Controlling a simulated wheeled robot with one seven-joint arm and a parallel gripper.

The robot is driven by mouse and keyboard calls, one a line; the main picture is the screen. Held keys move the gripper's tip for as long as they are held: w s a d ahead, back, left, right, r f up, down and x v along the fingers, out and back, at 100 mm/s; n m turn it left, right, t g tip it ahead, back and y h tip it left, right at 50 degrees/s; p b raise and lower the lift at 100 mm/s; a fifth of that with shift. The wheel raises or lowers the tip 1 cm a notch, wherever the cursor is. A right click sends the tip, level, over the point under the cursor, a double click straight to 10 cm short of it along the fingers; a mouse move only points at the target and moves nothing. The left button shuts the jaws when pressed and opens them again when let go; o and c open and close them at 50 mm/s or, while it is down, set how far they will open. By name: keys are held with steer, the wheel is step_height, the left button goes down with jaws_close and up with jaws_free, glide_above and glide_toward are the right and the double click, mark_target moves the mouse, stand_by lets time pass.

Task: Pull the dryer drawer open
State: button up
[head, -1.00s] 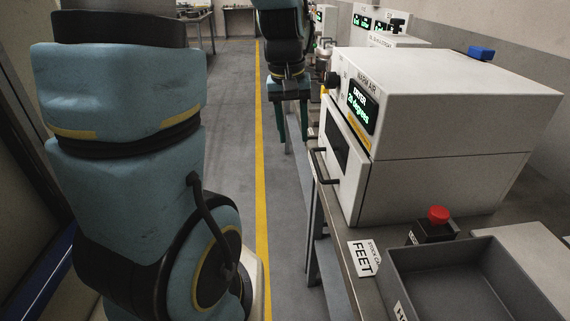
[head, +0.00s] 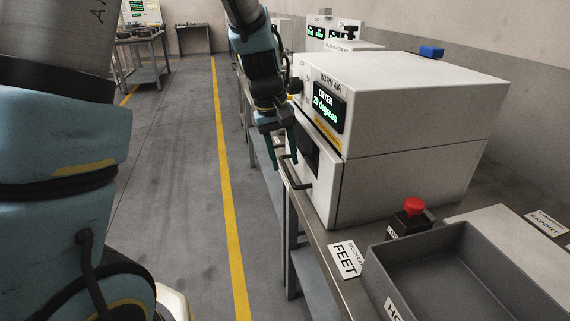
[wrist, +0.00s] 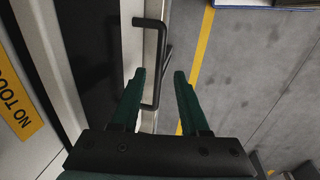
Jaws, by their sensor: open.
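The dryer (head: 405,110) is a white box on the bench with a green display reading 20 degrees. My gripper (head: 281,172) is open, with green fingers pointing down beside the drawer front, close to the handle. In the wrist view my gripper (wrist: 160,76) has the handle's near end appearing between its fingertips, nearer the left finger. I cannot tell whether they touch.
A red button (head: 414,206) on a black box stands in front of the dryer. The floor left of the bench is clear, with a yellow line (head: 226,185).

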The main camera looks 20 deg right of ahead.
steer(key=shift+s+d+f, duration=0.1)
steer(key=shift+d+f, duration=0.05)
steer(key=shift+f, duration=0.5)
steer(key=shift+d+f, duration=0.15)
steer(key=shift+f, duration=0.5)
steer(key=shift+c, duration=0.3)
jaws_close()
